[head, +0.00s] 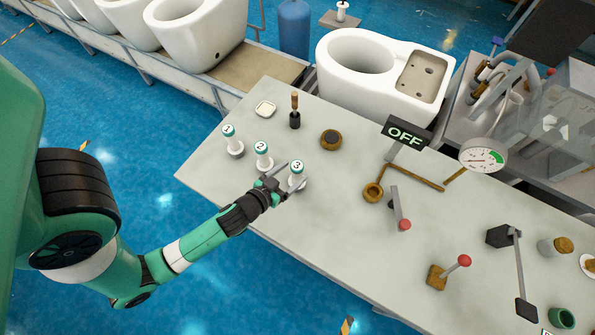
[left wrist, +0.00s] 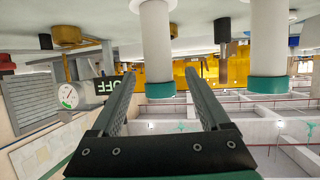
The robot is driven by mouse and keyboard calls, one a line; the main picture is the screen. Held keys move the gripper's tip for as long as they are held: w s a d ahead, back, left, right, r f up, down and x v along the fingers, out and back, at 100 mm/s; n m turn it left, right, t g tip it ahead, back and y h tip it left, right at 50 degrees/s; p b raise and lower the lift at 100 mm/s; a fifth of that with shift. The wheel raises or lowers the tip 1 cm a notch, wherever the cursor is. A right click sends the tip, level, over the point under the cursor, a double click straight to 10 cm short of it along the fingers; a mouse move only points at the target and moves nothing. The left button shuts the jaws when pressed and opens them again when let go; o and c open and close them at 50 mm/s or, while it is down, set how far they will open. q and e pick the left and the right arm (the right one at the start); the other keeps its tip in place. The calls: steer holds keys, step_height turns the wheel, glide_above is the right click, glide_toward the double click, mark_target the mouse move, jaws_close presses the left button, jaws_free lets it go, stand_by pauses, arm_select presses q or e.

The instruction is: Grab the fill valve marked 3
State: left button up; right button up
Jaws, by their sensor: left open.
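The fill valve marked 3 (head: 297,180) is a white upright cylinder with a teal-banded top, on a round base at the table's front edge. My left gripper (head: 283,180) is open right beside it, fingers pointing at it. In the left wrist view, which looks upside down, the valve (left wrist: 157,45) shows between and beyond the open fingers (left wrist: 160,95). I cannot tell whether a finger touches it. Valves marked 2 (head: 262,160) and 1 (head: 230,144) stand in a row to its left. My right gripper is not in view.
An OFF sign (head: 405,134), gauge (head: 482,155) and levers (head: 403,222) stand to the right.

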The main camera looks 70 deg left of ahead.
arm_select(q)
steer(key=shift+x, duration=3.1)
steer(key=shift+d, duration=0.1)
jaws_close()
